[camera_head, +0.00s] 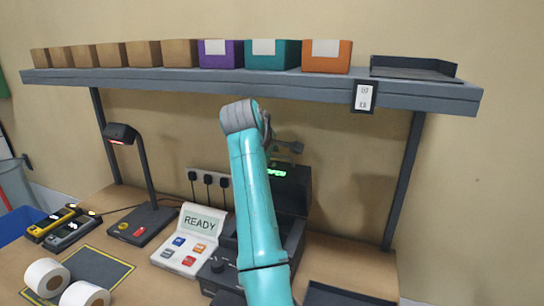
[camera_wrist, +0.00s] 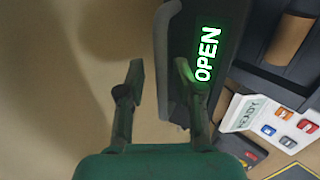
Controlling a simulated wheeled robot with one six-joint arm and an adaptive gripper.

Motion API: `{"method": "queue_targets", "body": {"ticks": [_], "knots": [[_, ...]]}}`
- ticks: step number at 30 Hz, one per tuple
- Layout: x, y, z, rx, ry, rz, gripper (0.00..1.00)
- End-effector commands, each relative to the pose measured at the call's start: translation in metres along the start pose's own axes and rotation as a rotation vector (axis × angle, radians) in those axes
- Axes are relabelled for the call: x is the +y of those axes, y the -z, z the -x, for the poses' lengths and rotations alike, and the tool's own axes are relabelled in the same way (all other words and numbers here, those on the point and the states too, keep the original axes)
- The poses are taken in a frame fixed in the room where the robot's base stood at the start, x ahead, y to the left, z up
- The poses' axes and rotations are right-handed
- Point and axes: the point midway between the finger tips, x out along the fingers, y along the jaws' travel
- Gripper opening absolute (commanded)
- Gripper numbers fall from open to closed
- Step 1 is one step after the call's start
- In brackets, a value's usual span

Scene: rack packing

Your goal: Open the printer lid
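The printer (camera_head: 298,236) stands on the bench, largely hidden behind my arm in the head view. Its dark lid (camera_head: 291,200) stands raised and upright at the back, with a lit green label near its top edge. In the wrist view the lid (camera_wrist: 222,88) shows the word OPEN in green, and a brown roll (camera_wrist: 289,38) is visible in the body beside it. My gripper (camera_wrist: 158,72) is open, its two fingers apart with nothing held between them, close to the lid's edge. In the head view it shows only partly behind the arm, beside the lid's top.
A shelf (camera_head: 230,83) with several boxes and a black tray (camera_head: 413,68) runs above the arm. A READY panel (camera_head: 190,238), a scanner lamp (camera_head: 146,170) and white rolls (camera_head: 46,277) are on the left. The bench at the right of the printer (camera_head: 350,265) is partly clear.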

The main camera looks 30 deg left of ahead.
Motion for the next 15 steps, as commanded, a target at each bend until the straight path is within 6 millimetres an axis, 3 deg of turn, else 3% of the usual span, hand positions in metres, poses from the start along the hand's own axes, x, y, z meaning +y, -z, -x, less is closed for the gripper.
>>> {"method": "queue_targets", "body": {"ticks": [8, 15], "knots": [[-0.002, 0.0, 0.002, 0.0, 0.002, 0.001, 0.36], [0.0, 0.001, 0.036, 0.002, -0.001, 0.0, 0.36]]}}
